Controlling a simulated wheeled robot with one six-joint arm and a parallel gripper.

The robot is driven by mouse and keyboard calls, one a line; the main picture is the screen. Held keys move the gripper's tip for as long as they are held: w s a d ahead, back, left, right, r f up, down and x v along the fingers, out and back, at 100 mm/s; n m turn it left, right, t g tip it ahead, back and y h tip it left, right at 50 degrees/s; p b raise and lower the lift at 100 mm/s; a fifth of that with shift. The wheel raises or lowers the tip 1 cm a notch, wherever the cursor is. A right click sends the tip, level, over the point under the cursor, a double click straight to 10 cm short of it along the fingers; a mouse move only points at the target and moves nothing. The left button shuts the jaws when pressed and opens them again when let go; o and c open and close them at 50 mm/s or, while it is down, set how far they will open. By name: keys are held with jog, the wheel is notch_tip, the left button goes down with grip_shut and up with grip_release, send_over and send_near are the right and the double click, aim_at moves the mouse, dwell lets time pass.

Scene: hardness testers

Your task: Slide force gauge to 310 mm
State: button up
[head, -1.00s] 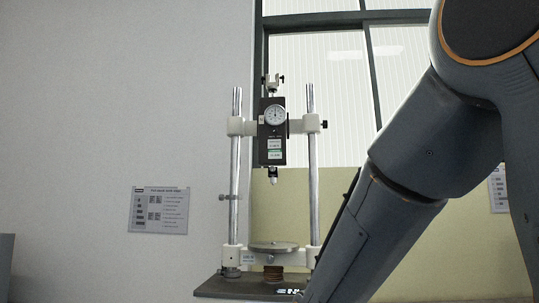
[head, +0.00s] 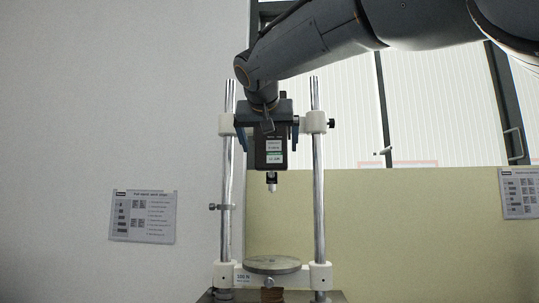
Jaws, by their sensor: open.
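The force gauge (head: 270,152) is a dark box with white and green labels and a pointed tip below. It sits on the white crosshead between two upright steel rods, the left rod (head: 226,175) and the right rod (head: 318,180). My gripper (head: 268,130) is in front of the gauge's upper part, open, with a blue-grey finger to each side of the gauge. I cannot tell whether the fingers touch it. The gripper hides the dial and most of the crosshead. A white clamp block with a black knob (head: 318,122) shows on the right rod. No millimetre scale is readable.
A round metal plate (head: 272,264) stands below the gauge on the stand's base (head: 335,297). A small collar (head: 222,207) is on the left rod. Printed sheets (head: 143,216) hang on the wall. The space between gauge tip and plate is clear.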

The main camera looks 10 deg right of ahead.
jog(key=p, duration=0.2)
send_over(271, 177)
jog(key=shift+w+d+f, duration=0.1)
jog(key=shift+w+f, duration=0.05)
jog(key=shift+f, duration=0.5)
jog(key=shift+w+f, duration=0.1)
jog(key=shift+f, duration=0.5)
jog(key=c, duration=1.5)
notch_tip(271, 177, down, 7)
jog(key=b, duration=0.8)
jog(key=shift+r, duration=0.1)
jog(key=o, duration=1.5)
jog(key=shift+r, duration=0.1)
